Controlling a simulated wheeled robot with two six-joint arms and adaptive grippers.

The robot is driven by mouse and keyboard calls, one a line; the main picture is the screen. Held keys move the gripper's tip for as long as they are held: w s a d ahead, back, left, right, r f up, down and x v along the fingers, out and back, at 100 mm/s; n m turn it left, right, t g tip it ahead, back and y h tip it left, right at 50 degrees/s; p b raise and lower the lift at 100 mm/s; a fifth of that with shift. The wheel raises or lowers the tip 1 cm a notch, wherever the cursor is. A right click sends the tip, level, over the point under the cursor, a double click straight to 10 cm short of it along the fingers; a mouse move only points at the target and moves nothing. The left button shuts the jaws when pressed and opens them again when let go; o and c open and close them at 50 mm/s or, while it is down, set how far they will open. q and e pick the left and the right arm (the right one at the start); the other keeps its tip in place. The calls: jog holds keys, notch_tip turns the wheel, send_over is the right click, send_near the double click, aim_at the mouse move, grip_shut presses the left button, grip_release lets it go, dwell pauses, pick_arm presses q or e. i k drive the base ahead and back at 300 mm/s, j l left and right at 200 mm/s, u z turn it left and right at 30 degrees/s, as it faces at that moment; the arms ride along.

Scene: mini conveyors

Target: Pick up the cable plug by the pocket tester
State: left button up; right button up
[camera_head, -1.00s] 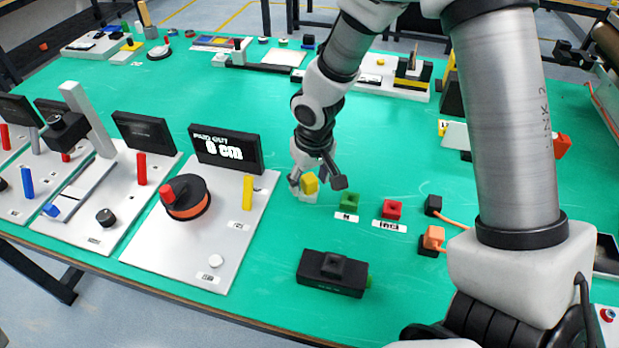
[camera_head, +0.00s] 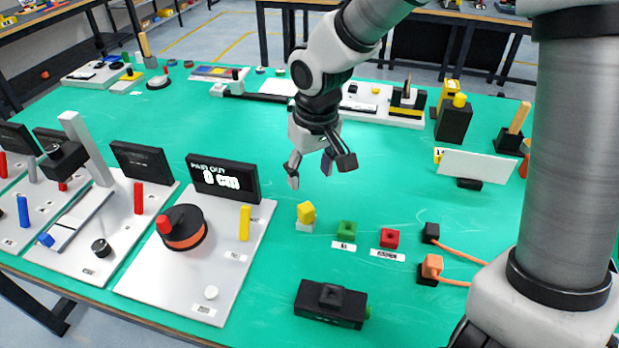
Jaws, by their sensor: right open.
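My right gripper (camera_head: 320,172) hangs open and empty over the green table, up and away from the yellow block. A yellow block (camera_head: 306,212) sits on a small white base below it. An orange cable plug (camera_head: 432,265) sits on a black block at the right, with an orange cable running right towards my arm. A second black block (camera_head: 431,232) with an orange cable lies just behind it. A black box (camera_head: 330,303) with a raised middle and a green end lies at the front; I cannot tell if it is the pocket tester. My left gripper is not in view.
A green block (camera_head: 347,230) and a red block (camera_head: 390,238) stand behind white labels. A grey panel (camera_head: 213,275) with an orange-black reel and a "0 cm" display stands left. A tilted white board (camera_head: 478,166) is at the right. The table's middle is clear.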

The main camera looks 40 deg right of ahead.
aim_at(432, 264)
jog(key=k+j, duration=0.8)
